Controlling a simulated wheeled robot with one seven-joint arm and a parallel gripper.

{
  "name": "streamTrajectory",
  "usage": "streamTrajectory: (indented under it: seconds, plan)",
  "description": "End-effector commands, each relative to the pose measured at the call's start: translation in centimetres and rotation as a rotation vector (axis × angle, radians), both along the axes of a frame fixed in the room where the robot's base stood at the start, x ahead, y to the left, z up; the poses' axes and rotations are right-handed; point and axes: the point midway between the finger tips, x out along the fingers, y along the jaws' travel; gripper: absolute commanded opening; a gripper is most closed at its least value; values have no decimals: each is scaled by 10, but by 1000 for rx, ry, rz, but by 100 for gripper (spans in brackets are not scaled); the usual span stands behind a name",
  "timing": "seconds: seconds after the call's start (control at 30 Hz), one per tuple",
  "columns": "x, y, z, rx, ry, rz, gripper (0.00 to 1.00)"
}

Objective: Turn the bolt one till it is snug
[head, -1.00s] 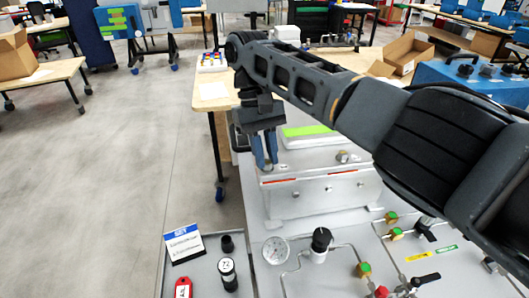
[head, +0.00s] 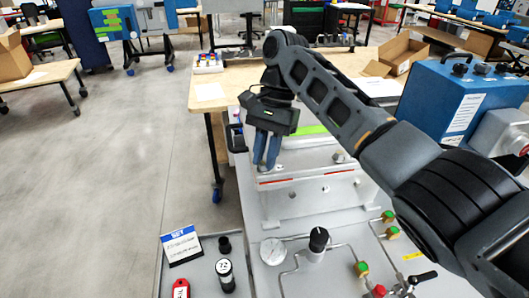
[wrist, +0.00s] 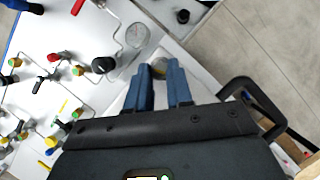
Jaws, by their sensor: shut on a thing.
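The white analyser body (head: 300,190) stands on the grey bench. My gripper (head: 264,165) points down at the left end of its top, with its blue fingers upright. Another bolt (head: 339,156) shows on the top further right.
A dial gauge (head: 273,251), a black knob (head: 318,239) and bent tubes are in front of the analyser. A black cylinder marked 72 (head: 225,272) stands at the front left. A blue instrument case (head: 460,95) is at the right. Open floor lies left.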

Motion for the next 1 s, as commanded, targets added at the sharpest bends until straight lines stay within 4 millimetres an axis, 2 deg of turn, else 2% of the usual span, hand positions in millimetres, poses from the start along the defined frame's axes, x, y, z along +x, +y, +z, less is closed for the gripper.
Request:
streamTrajectory:
  seconds: [0.4,1.0]
  plan:
    - [0,-2,3,5,-6,-279,0]
    - [0,-2,3,4,-6,-363,0]
